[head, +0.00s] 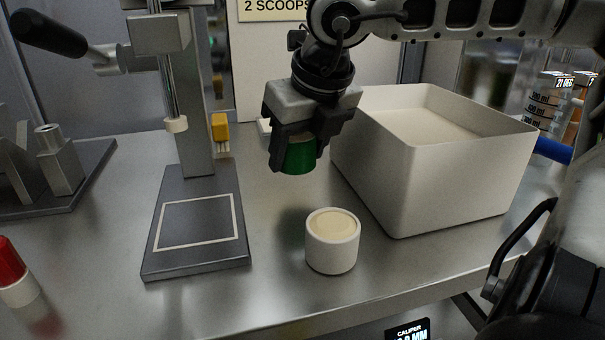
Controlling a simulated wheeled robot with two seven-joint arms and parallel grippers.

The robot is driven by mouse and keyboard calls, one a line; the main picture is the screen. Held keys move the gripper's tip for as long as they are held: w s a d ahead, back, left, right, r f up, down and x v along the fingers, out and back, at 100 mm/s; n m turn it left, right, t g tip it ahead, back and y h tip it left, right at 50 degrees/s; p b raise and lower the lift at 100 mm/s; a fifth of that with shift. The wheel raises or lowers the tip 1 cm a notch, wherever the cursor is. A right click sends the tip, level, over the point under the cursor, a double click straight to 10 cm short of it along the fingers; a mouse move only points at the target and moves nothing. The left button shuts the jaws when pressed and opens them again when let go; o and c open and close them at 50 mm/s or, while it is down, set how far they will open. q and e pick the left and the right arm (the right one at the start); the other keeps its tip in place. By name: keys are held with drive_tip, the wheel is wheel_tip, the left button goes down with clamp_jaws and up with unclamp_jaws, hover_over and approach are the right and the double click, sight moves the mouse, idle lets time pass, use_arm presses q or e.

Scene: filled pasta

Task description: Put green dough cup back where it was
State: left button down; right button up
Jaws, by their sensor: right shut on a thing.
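The green dough cup (298,156) is held between the fingers of my right gripper (294,150) in the head view. The gripper points down and is shut on the cup. The cup hangs above the steel table, its upper part hidden by the fingers. It is behind a white cup and to the left of a large white bin. My left gripper does not show.
The white cup (332,243) with pale contents stands near the front edge. The white bin (440,181) holds pale powder. A press with a grey base (196,263) stands left. A red-topped white piece (17,290) is at far left. Bare table (275,240) lies between press and white cup.

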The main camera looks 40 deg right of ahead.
sight(302, 192)
drive_tip(key=shift+w+d+f, duration=0.1)
drive_tip(key=shift+d+f, duration=0.1)
drive_tip(key=shift+f, duration=0.05)
drive_tip(key=f, duration=0.3)
drive_tip(key=shift+w+d+f+b, duration=0.15)
drive_tip(key=shift+d+b, duration=0.25)
drive_tip(key=shift+f, duration=0.25)
drive_tip(key=shift+f+b, duration=0.35)
drive_tip(key=shift+b, duration=0.05)
drive_tip(key=o, duration=1.1)
drive_tip(key=shift+r, duration=0.15)
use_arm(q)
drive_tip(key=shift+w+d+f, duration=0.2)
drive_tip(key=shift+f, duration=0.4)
use_arm(e)
drive_tip(key=shift+o, duration=0.2)
